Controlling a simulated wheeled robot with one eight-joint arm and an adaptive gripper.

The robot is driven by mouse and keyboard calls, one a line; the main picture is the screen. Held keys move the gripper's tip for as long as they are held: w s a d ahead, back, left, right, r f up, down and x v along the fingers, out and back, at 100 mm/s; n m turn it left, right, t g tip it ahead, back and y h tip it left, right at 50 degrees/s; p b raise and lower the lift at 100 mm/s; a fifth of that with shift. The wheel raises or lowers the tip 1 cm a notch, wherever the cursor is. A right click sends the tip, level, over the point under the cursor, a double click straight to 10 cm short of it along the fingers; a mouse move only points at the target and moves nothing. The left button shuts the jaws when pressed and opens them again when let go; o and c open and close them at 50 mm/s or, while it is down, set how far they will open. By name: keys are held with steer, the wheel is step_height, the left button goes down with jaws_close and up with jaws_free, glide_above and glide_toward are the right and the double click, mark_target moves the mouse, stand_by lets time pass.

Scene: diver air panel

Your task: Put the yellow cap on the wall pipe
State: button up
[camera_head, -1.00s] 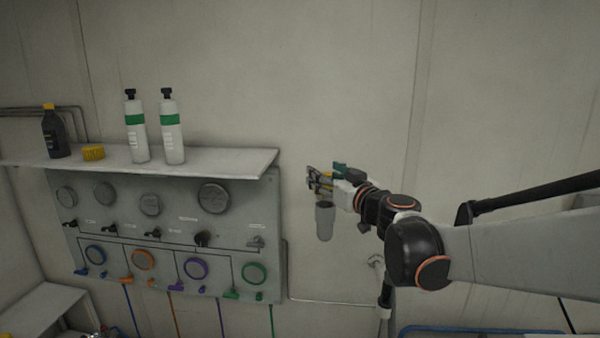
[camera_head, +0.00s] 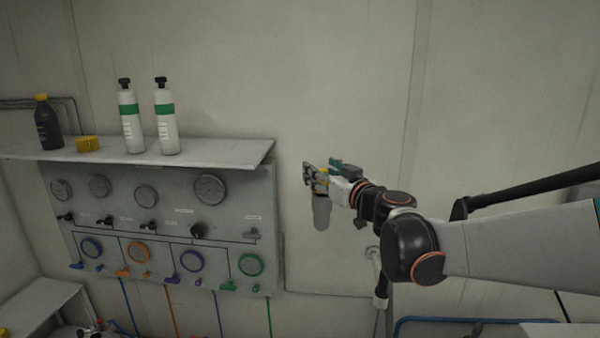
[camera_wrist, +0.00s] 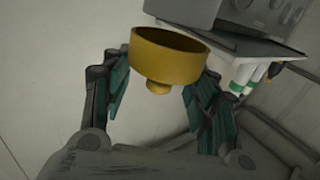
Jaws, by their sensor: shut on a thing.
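The yellow cap (camera_wrist: 168,60) is a short round cup with a small knob on its base. In the wrist view it sits between the two green-padded fingers of my gripper (camera_wrist: 161,72), with its open side facing away from me. In the head view my gripper (camera_head: 316,180) is in front of the bare wall, right of the gauge panel, with only a bit of yellow showing. A grey cylinder (camera_head: 322,212) shows just below it; I cannot tell what it belongs to. I cannot clearly make out the wall pipe's open end.
A gauge panel (camera_head: 165,190) with valves and coloured hoses is on the wall at left. The shelf (camera_head: 215,153) above it holds two white bottles (camera_head: 132,115), a dark bottle (camera_head: 47,122) and a yellow block (camera_head: 88,143). A blue rail (camera_head: 480,321) is at lower right.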

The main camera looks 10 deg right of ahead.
steer(key=shift+f+b, duration=1.5)
steer(key=shift+f, duration=0.2)
steer(key=o, duration=1)
steer(key=shift+r, duration=0.1)
step_height(320, 180, up, 10)
steer(key=shift+f, duration=0.1)
